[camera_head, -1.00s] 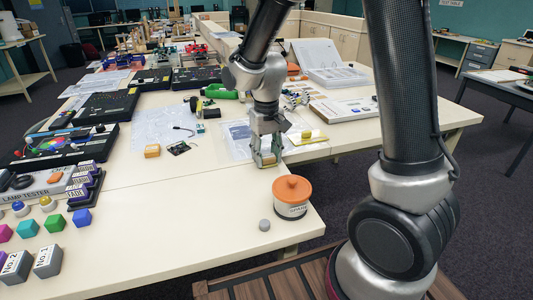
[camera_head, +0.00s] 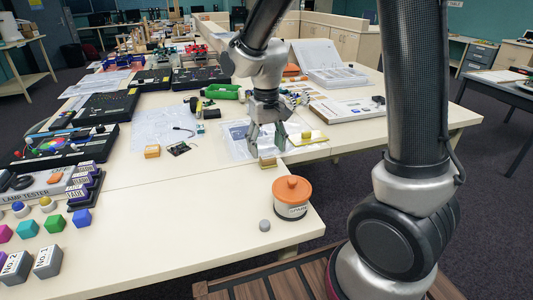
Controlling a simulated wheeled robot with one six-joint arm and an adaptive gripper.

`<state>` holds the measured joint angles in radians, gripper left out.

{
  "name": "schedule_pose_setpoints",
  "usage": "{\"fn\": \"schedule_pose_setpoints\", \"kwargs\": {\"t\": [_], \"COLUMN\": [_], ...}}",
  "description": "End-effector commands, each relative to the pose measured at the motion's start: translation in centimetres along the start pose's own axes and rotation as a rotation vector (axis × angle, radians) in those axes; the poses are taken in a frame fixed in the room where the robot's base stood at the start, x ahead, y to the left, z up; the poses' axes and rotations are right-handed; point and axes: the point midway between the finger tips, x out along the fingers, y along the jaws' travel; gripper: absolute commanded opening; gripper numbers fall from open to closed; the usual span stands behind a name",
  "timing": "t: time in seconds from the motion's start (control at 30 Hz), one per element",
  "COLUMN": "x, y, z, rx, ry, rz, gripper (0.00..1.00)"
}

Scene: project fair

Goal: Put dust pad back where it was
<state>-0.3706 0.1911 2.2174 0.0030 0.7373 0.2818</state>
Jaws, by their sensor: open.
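A small tan block (camera_head: 267,163), which looks like the dust pad, rests on the cream table near its right edge, behind the orange-lidded jar. My gripper (camera_head: 267,149) points down just above and behind the block. Its fingers are spread and hold nothing. The block is too small in the picture to read any marking. A pale sheet or tray (camera_head: 238,139) lies behind and partly under my gripper in the view, partly hidden by it.
An orange-lidded jar (camera_head: 291,203) and a small grey ball (camera_head: 264,225) stand near the front right corner. A yellow item (camera_head: 307,136) lies right of my gripper. An orange block (camera_head: 152,151) lies left. Bare table (camera_head: 170,220) spreads at the front.

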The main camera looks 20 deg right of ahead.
Motion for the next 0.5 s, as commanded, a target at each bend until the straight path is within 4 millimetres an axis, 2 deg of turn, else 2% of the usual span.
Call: {"fn": "schedule_pose_setpoints", "kwargs": {"t": [0.1, 0.23, 0.4, 0.5], "x": [-2.9, -5.7, -8.1, -8.7], "y": [0.0, 0.0, 0.0, 0.0], "z": [-0.1, -0.1, -0.1, 0.0], "rx": [0.000, 0.000, 0.000, 0.000], "ry": [0.006, 0.005, 0.002, 0.000], "rz": [-0.002, -0.001, -0.001, 0.000], "gripper": [0.63, 0.63, 0.63, 0.63]}}
